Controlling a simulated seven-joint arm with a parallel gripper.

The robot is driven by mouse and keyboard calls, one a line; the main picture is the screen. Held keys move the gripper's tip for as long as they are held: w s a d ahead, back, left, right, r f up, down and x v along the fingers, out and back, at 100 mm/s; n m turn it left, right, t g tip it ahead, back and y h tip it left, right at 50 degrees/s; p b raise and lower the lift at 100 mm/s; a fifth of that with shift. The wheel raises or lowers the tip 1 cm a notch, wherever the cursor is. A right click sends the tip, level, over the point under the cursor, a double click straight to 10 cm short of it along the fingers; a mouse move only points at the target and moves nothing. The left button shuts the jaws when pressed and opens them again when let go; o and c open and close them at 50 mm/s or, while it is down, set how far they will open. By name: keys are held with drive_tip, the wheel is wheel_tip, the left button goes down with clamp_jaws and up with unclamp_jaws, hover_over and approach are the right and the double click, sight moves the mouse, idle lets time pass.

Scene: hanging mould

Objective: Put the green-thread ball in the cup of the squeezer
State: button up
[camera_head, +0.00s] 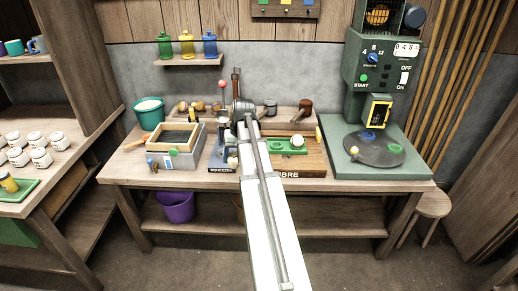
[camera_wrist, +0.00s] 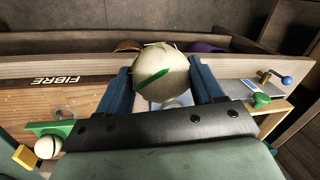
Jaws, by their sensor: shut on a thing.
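In the wrist view, a cream ball with a green thread mark (camera_wrist: 158,72) sits between the two blue fingers of my gripper (camera_wrist: 162,88), which is shut on it. The ball is above the bench near its front edge. In the head view, my arm hides most of my gripper and the held ball. The squeezer (camera_head: 221,155), with a red-knobbed lever, stands just left of my arm. Its cup cannot be made out in either view; a pale surface shows just under the ball in the wrist view.
A white ball (camera_head: 298,141) lies in a green tray (camera_head: 280,146) on the FIBRE board, right of my arm. A wooden box (camera_head: 175,138) stands left of the squeezer. A green machine with a dark round plate (camera_head: 372,149) stands at the right.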

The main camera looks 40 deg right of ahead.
drive_tip(key=w+a+f+n, duration=0.1)
drive_tip(key=w+a+n, duration=0.15)
drive_tip(key=a, duration=0.85)
drive_tip(key=w+a+f+n, duration=0.1)
drive_tip(key=w+a+n, duration=0.15)
drive_tip(key=a, duration=0.95)
drive_tip(key=w+d+m, duration=0.4)
drive_tip(key=w+d, duration=0.2)
drive_tip(key=d, duration=0.5)
drive_tip(key=w+d+m, duration=0.3)
drive_tip(key=w+d, duration=0.2)
drive_tip(key=d, duration=0.6)
drive_tip(key=w+d+m, duration=0.4)
drive_tip(key=w+d, duration=0.2)
drive_tip(key=d, duration=0.5)
drive_tip(key=shift+t+h, duration=0.4)
drive_tip(key=shift+s+f, duration=0.2)
drive_tip(key=shift+f, duration=4.35)
drive_tip(key=shift+f, duration=0.1)
drive_tip(key=o, duration=1.2)
